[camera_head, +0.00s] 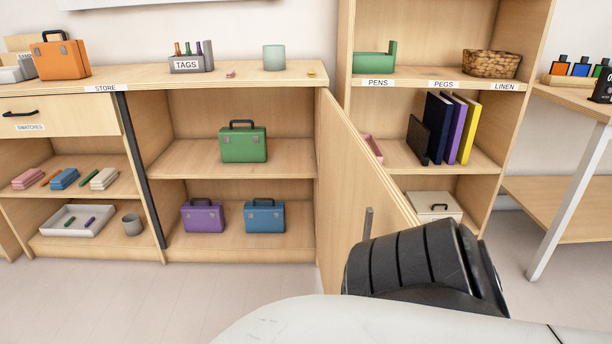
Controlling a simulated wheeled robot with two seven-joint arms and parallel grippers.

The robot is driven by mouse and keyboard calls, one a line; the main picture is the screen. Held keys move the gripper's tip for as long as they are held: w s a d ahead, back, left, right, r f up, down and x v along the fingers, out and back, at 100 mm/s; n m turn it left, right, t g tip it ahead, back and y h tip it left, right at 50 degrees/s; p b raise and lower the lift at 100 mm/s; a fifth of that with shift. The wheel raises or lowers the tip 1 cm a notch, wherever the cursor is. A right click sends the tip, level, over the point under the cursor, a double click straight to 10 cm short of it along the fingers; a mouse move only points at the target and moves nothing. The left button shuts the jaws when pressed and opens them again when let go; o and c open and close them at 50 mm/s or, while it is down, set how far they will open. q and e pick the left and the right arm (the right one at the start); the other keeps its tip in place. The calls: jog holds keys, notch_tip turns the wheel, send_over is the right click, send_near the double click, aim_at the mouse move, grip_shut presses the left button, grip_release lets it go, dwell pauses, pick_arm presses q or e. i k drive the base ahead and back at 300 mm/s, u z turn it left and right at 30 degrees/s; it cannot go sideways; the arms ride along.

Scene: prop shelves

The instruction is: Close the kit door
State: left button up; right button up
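The kit compartment (187,148) in the low cabinet is open. Its wooden door (345,170) is attached at the compartment's right side and stands swung out toward me. A green case (243,145) sits on the middle shelf, and a purple case (203,216) and a blue case (265,217) stand below. A black ribbed part of my arm covers the door's lower near end. A short grey bar (368,222) shows beside it; I cannot tell whether it is a handle or part of a gripper. Neither gripper is clearly in view.
An orange case (62,58), a tag holder (190,62) and a pale green cup (274,57) stand on the cabinet top. A tall shelf (440,83) with books and a basket (491,64) stands right of the door. The floor before the compartment (240,285) is clear.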

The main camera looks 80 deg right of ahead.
aim_at(352, 178)
jog(key=u, duration=0.5)
jog(key=k, duration=0.65)
jog(key=u, duration=1.15)
jog(key=k, duration=0.65)
jog(key=z, duration=1.45)
jog(key=k, duration=0.3)
jog(key=z, duration=1.7)
